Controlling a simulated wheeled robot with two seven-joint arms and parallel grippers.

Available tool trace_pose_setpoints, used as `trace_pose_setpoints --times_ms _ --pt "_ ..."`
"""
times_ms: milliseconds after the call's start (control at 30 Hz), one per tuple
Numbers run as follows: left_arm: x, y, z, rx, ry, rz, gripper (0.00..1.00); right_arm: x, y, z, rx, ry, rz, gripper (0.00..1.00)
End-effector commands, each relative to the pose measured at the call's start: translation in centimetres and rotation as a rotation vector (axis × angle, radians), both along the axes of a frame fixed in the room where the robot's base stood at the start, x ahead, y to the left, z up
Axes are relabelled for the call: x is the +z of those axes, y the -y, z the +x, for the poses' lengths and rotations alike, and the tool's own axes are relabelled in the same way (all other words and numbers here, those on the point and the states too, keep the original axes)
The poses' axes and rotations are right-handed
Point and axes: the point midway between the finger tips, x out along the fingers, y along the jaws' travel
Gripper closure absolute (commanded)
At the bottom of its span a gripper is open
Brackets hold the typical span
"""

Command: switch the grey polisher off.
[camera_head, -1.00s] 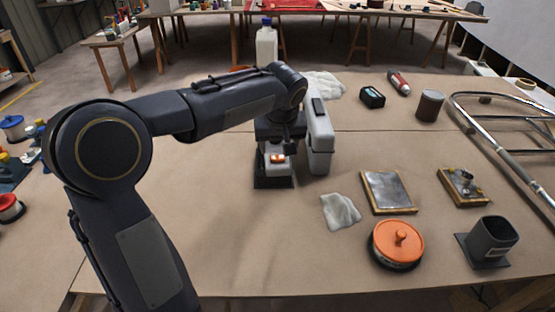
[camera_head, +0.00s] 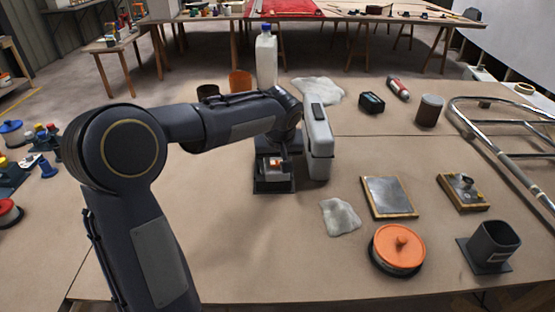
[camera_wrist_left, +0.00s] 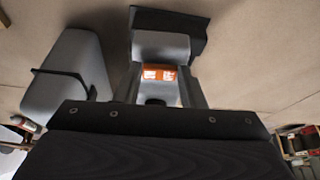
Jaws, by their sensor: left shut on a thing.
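A small grey unit (camera_head: 262,170) with an orange switch (camera_head: 274,162) sits on a dark base plate at the middle of the table; it looks like the grey polisher. In the left wrist view its grey body (camera_wrist_left: 160,46) lies straight ahead, with the orange switch (camera_wrist_left: 159,73) between my fingers. My left gripper (camera_head: 272,154) is down at this unit and shut on it; the arm hides part of the contact. A taller grey case (camera_head: 319,143) with a black strap stands close on its right. My right gripper is not in view.
An orange-lidded tin (camera_head: 397,245), a grey holder (camera_head: 490,243), framed plates (camera_head: 388,196) and a white cloth (camera_head: 340,216) lie to the right. A metal tube frame (camera_head: 500,135) lies at the far right.

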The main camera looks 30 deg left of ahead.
Motion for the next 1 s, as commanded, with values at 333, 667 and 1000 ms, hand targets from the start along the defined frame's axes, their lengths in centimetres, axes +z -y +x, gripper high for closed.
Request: trace_pose_setpoints --times_ms 333,667,1000 --pt "-0.2 -0.4 -0.3 0.001 0.082 -0.111 0.87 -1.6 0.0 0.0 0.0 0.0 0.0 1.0" --pt "0.0 -0.3 -0.2 -0.001 0.089 -0.123 0.61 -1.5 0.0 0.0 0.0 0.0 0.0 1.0" --pt "0.0 -0.4 -0.2 0.0 0.088 -0.123 0.42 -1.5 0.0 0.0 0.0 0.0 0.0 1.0"
